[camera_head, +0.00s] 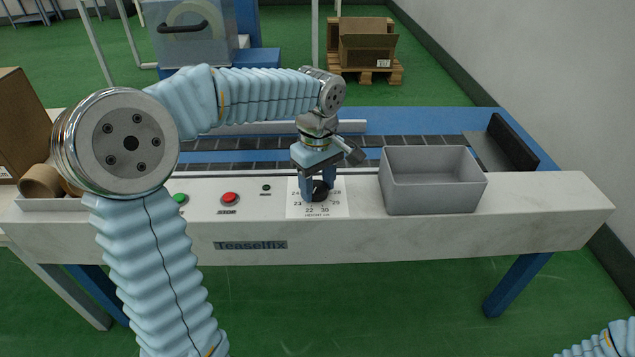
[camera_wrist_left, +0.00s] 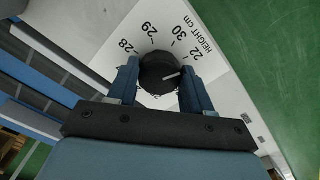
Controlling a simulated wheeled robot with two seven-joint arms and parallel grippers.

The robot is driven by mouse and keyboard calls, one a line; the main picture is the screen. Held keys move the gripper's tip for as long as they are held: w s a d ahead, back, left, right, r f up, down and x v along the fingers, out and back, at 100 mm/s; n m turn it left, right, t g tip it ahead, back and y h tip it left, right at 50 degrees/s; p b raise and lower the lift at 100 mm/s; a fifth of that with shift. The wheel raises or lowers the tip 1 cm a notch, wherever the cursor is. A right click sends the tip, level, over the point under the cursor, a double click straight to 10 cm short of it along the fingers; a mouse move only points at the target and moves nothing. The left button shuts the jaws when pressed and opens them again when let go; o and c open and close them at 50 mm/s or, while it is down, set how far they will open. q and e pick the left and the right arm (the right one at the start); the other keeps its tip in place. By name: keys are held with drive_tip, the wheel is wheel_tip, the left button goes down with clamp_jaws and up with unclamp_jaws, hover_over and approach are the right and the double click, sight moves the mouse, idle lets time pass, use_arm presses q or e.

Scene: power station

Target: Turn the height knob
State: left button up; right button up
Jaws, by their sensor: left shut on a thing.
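The black height knob (camera_head: 320,190) sits on a white dial plate (camera_head: 334,207) with printed numbers, on the front panel of the machine. In the left wrist view the knob (camera_wrist_left: 158,72) shows a white pointer line that points towards the side near the 22 mark. My left gripper (camera_head: 318,192) comes down onto the knob from above. Its two blue fingers (camera_wrist_left: 160,88) stand on either side of the knob and are shut on it. Part of the dial's scale is hidden behind the fingers. My right gripper does not show; only a bit of my right arm is at the lower right.
A green button (camera_head: 180,199) and a red button (camera_head: 230,198) are left of the dial. An empty grey bin (camera_head: 432,198) stands close on the right. The conveyor (camera_head: 400,141) runs behind. A cardboard box (camera_head: 20,118) is at the far left.

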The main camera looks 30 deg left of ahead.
use_arm(q)
drive_tip(key=shift+c, duration=0.7)
drive_tip(key=shift+r+m, duration=0.1)
drive_tip(key=shift+m, duration=0.3)
